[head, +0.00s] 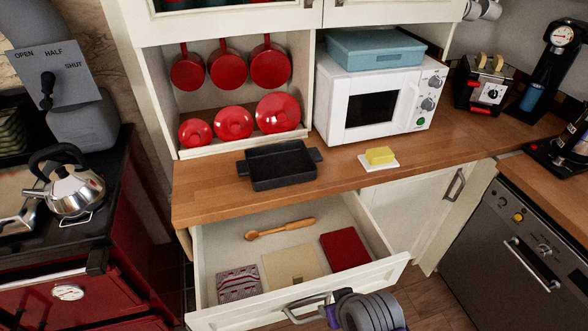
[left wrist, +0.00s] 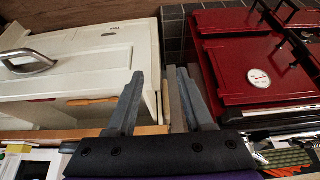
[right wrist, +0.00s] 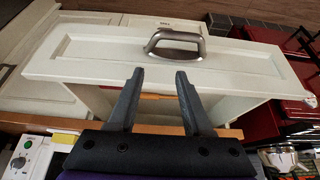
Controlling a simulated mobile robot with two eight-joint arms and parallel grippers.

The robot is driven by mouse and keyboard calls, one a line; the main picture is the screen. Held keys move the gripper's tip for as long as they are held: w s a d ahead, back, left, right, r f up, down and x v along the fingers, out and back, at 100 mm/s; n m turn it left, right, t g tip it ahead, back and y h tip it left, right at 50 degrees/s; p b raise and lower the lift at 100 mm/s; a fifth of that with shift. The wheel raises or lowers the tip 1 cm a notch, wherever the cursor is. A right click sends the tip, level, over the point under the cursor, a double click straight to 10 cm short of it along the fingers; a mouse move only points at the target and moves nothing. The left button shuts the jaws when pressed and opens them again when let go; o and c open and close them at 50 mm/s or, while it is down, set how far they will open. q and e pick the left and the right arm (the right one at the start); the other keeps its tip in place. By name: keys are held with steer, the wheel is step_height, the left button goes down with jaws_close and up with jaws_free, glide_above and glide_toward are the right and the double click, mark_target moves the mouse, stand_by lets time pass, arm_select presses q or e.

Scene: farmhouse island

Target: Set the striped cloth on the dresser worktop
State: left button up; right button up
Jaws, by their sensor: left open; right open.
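The striped cloth (head: 238,284), red, white and grey, lies folded flat in the front left of an open white drawer (head: 372,281). The dresser worktop (head: 215,200) is the wooden surface above the drawer. My right gripper (head: 326,308) is in front of the drawer, close to its metal handle (head: 303,309). In the right wrist view its fingers (right wrist: 160,73) are apart and the handle (right wrist: 174,43) is just beyond the tips. My left gripper (left wrist: 157,72) is open and empty in the left wrist view, near the drawer's side, and out of the head view.
Beside the cloth in the drawer lie a beige cloth (head: 292,266), a red item (head: 344,250) and a wooden spoon (head: 280,229). A black tray (head: 280,166), butter on a white dish (head: 379,158) and a microwave (head: 373,100) stand on the worktop. Its front left is clear.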

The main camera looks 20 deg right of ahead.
stand_by(0.8)
arm_select(q)
steer(key=shift+o, duration=1)
steer(key=n+g+b, duration=0.5)
steer(key=n+b, duration=0.1)
steer(key=n, duration=1.2)
glide_above(237, 278)
step_height(237, 278, down, 3)
step_height(237, 278, down, 11)
steer(key=shift+w+r, duration=0.1)
jaws_close()
